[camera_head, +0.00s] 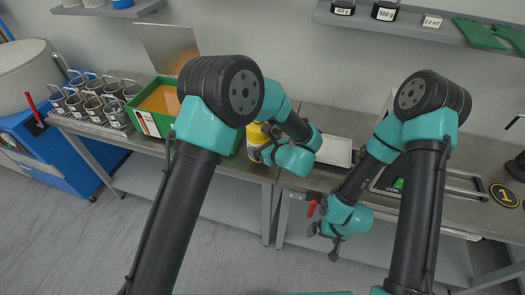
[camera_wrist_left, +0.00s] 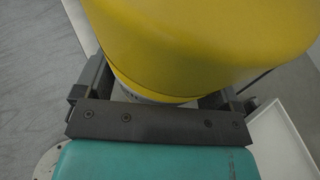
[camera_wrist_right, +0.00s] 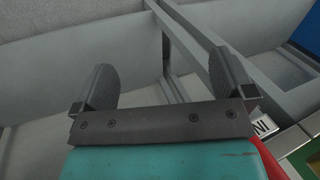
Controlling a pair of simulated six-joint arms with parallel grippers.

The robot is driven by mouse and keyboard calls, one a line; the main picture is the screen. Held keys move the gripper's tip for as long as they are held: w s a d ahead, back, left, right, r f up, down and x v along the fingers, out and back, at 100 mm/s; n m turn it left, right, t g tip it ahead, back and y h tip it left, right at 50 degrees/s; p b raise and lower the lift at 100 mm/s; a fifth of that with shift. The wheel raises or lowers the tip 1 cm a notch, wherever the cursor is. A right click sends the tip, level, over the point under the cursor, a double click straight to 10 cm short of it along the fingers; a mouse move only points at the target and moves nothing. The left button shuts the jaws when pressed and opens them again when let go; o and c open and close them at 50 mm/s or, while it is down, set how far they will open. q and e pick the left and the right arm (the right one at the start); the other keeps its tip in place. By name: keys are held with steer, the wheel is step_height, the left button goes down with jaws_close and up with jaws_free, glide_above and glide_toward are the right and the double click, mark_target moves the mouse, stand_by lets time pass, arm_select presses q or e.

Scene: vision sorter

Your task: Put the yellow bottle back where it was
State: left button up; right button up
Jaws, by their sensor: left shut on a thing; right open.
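My right gripper (camera_head: 335,240) is open and empty, low in front of the bench edge. The right wrist view shows its two fingers apart with nothing between them.
A green bin (camera_head: 133,118) with orange contents stands left of the bottle. A white tray (camera_head: 336,151) lies to its right. Several metal cups (camera_head: 92,103) stand at the far left. A shelf (camera_head: 400,22) with black-capped jars runs above the bench on the right.

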arm_select(q)
steer(key=shift+w, duration=0.15)
steer(key=shift+w, duration=0.35)
steer(key=shift+f, duration=1.8)
steer(key=shift+f, duration=0.1)
steer(key=o, duration=1.2)
steer(key=shift+s+d+r, duration=0.1)
steer(key=shift+r, duration=0.1)
steer(key=v, duration=0.7)
steer(key=shift+s+d, duration=0.1)
